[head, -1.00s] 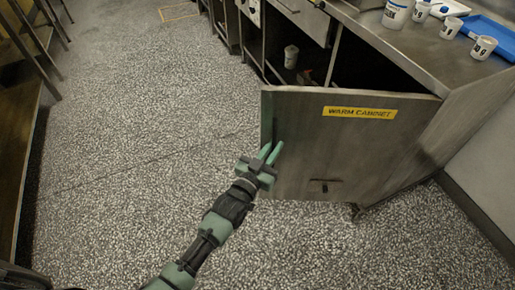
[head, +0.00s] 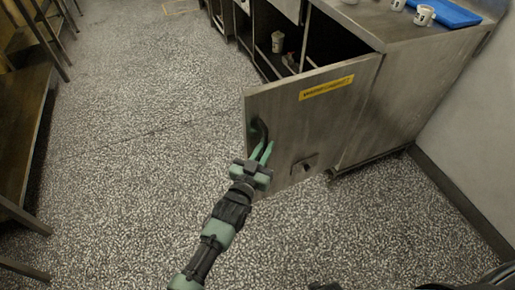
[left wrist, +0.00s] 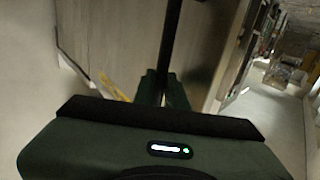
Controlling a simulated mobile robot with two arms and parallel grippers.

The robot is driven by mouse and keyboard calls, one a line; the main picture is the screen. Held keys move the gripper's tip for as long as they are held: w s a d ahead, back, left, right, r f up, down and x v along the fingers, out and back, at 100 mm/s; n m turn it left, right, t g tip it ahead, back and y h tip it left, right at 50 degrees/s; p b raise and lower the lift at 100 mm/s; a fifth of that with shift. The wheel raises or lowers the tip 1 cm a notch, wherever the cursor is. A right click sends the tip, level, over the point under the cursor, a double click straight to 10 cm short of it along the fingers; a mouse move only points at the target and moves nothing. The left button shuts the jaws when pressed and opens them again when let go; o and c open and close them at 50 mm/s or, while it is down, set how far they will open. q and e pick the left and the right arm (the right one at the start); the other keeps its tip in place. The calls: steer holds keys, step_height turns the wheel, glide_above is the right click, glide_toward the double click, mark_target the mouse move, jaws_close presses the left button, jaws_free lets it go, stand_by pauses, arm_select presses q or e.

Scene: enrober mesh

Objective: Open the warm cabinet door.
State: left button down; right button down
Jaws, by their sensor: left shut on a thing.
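The warm cabinet door (head: 315,122), a steel panel with a yellow label (head: 326,87), stands swung well out from the cabinet (head: 378,112). Its dark bar handle (head: 257,131) is near the door's free left edge. My left gripper (head: 264,151) is shut on this handle, its green fingers around the bar. In the left wrist view the dark handle bar (left wrist: 171,42) runs down between the fingers, and the door's face (left wrist: 110,45) fills the left. The fingertips are partly hidden there. My right gripper is not in view.
White cups (head: 424,15) and a blue tray (head: 455,12) stand on the counter top. A shelf rack (head: 30,130) lines the left side. The speckled floor (head: 150,190) between is clear.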

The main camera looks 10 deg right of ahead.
arm_select(q)
steer(key=shift+s+d+r, duration=0.15)
steer(key=shift+d, duration=0.05)
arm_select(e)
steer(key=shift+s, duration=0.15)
arm_select(q)
steer(key=c, duration=1.5)
jaws_free()
steer(key=shift+o, duration=0.2)
